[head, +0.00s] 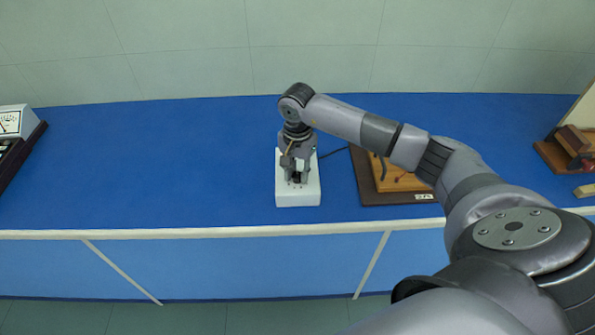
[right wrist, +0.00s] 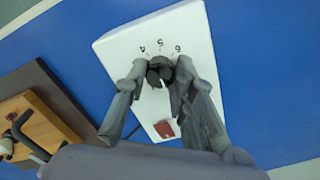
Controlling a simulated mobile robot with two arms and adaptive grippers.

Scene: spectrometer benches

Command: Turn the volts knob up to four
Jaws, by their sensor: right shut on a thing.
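A white box (head: 299,199) stands on the blue bench, and it fills the middle of the right wrist view (right wrist: 202,40). On its top is a black knob (right wrist: 160,70) with the printed numbers 4, 5 and 6 showing along its far side. The other numbers are hidden by my fingers. My right gripper (head: 297,177) points down over the box, and its two fingers (right wrist: 158,84) are shut on the knob from both sides. A small white mark shows by the knob, but I cannot tell which number it points to. My left gripper is not in view.
A red switch (right wrist: 164,129) sits on the box below the knob. A wooden board on a dark base (head: 367,187) stands just right of the box, with a dark cable between. A meter (head: 10,123) is at the far left. The bench between is clear.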

